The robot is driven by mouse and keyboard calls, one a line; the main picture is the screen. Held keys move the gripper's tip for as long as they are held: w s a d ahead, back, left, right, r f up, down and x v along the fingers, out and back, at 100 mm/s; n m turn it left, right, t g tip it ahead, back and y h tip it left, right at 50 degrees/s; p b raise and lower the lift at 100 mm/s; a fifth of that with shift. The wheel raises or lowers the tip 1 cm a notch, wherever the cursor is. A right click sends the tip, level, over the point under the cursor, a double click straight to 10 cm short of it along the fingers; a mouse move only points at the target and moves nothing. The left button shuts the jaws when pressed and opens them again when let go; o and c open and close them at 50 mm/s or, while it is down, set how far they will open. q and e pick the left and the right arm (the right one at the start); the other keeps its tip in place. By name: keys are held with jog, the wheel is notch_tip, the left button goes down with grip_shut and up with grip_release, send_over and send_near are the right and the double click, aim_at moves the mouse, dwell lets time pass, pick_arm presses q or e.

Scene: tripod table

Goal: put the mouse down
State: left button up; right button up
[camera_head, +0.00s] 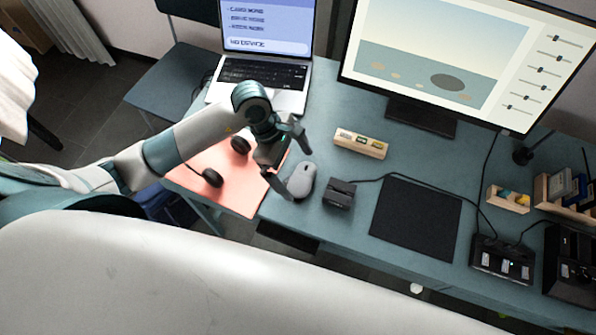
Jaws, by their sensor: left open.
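The grey mouse (302,180) rests on the teal desk (340,222), just right of the pink mat. My left gripper (294,168) is at the mouse's left side with its fingers spread open. One finger reaches toward the far side of the mouse and the other toward its near left edge. I cannot tell whether a finger touches it. My right gripper is not in view.
A pink mat (240,200) with black headphones (212,178) lies left. Behind are a laptop (265,75) and a wooden block (360,143). A small black box (339,193) stands close right of the mouse. A black pad (416,217) lies farther right, below the monitor (440,60).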

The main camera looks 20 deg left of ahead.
pick_arm(q)
jog(key=b+v, duration=0.2)
jog(key=v, duration=0.8)
